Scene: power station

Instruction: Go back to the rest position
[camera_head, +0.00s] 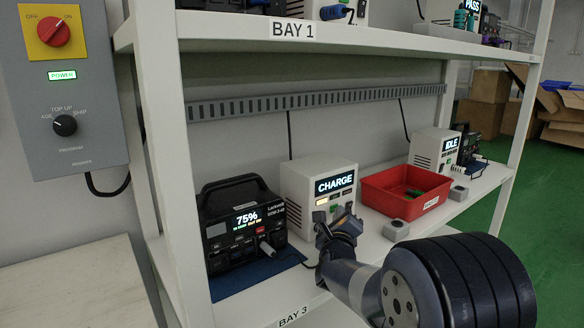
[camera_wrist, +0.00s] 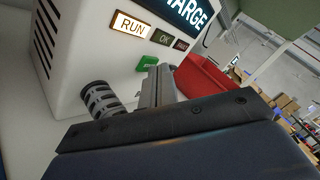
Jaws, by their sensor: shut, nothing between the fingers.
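My gripper (camera_head: 338,222) is in front of the white charger (camera_head: 312,180), whose screen reads CHARGE. My forearm reaches in from the lower right. In the wrist view the gripper's fingers (camera_wrist: 130,97) are close to the charger's front face (camera_wrist: 100,50), just below its lit RUN label and a green button (camera_wrist: 147,63). The fingers are shut and I see nothing held. Whether they touch the charger I cannot tell.
A black power unit (camera_head: 243,225) reading 75% stands on a blue mat (camera_head: 270,268) at left. A red bin (camera_head: 378,188) and a second white unit reading IDLE (camera_head: 428,150) are to the right. Shelf posts (camera_head: 170,150) and the upper shelf (camera_head: 230,32) bound the space. A grey control panel (camera_head: 75,130) hangs left.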

